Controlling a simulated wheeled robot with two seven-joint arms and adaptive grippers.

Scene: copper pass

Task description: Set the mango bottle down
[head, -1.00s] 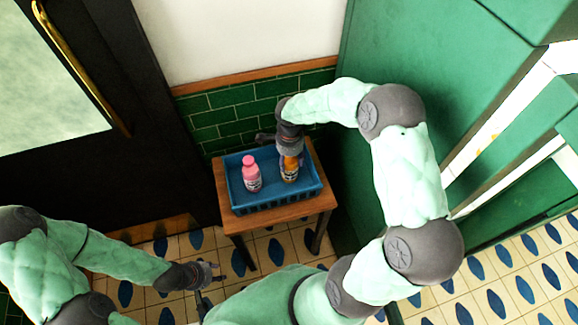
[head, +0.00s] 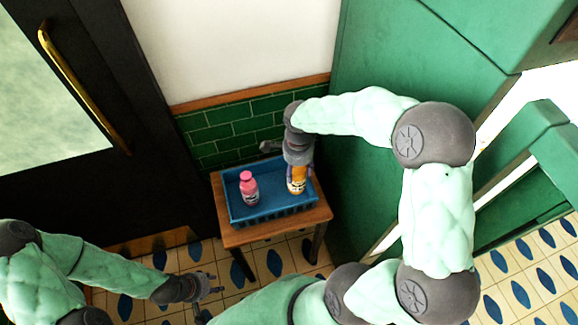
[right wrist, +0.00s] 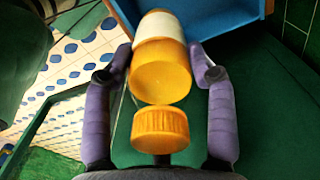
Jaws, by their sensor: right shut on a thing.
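The mango bottle (head: 297,181) is orange with a pale label and an orange cap. In the head view it is upright at the right part of the blue tray (head: 272,216); I cannot tell whether its base touches the tray floor. My right gripper (head: 298,166) comes from above and is shut on it. In the right wrist view the bottle (right wrist: 160,75) lies between the two purple fingers (right wrist: 163,75), cap towards the camera, with the blue tray (right wrist: 240,12) beyond. My left gripper (head: 212,290) is open and empty, low over the floor at the left.
A pink bottle (head: 249,187) stands in the tray's left part. The tray sits on a small wooden table (head: 270,234). Green tiled wall (head: 222,134) is behind, a green cabinet (head: 360,60) close on the right, and a dark door (head: 100,180) on the left.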

